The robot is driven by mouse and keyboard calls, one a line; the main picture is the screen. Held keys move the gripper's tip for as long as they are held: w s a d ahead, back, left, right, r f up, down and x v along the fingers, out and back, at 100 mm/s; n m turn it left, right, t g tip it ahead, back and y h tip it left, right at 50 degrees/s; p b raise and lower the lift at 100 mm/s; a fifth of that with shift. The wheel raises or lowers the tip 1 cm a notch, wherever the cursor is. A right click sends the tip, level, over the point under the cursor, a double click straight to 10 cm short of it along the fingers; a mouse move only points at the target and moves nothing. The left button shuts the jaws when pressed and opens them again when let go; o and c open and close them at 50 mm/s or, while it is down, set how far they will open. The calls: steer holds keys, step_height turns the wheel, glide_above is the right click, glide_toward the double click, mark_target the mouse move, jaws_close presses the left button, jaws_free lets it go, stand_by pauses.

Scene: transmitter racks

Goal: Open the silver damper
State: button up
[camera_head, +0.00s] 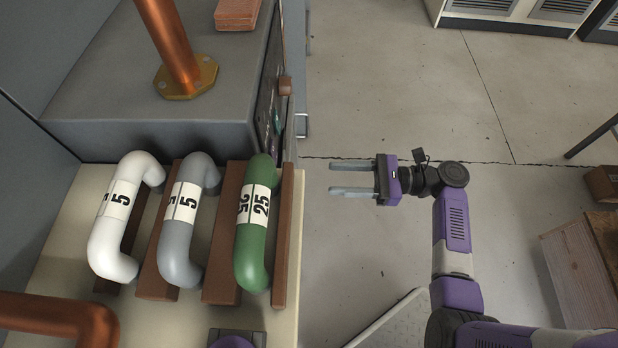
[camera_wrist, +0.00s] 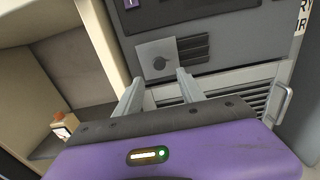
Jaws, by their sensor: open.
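My gripper (camera_head: 332,179) is open and empty, with its two parallel fingers pointing left in the head view. In the wrist view my gripper (camera_wrist: 160,80) points at a grey cabinet front. I cannot tell for sure whether this plate is the silver damper. In the head view the cabinet's front is seen nearly edge-on, and no such plate can be made out.
White (camera_head: 113,225), grey (camera_head: 182,235) and green (camera_head: 255,225) curved pipes stand on the cream-topped unit at left. A copper pipe (camera_head: 172,45) rises behind them. A wooden box (camera_head: 580,270) stands at right. A handle (camera_wrist: 284,104) juts out at right in the wrist view. Floor around my gripper is clear.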

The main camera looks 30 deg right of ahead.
steer(key=x, duration=0.7)
steer(key=shift+a+r+b, duration=0.25)
steer(key=shift+a+b, duration=0.05)
steer(key=shift+b, duration=0.1)
steer(key=shift+w, duration=0.15)
jaws_close()
stand_by(0.9)
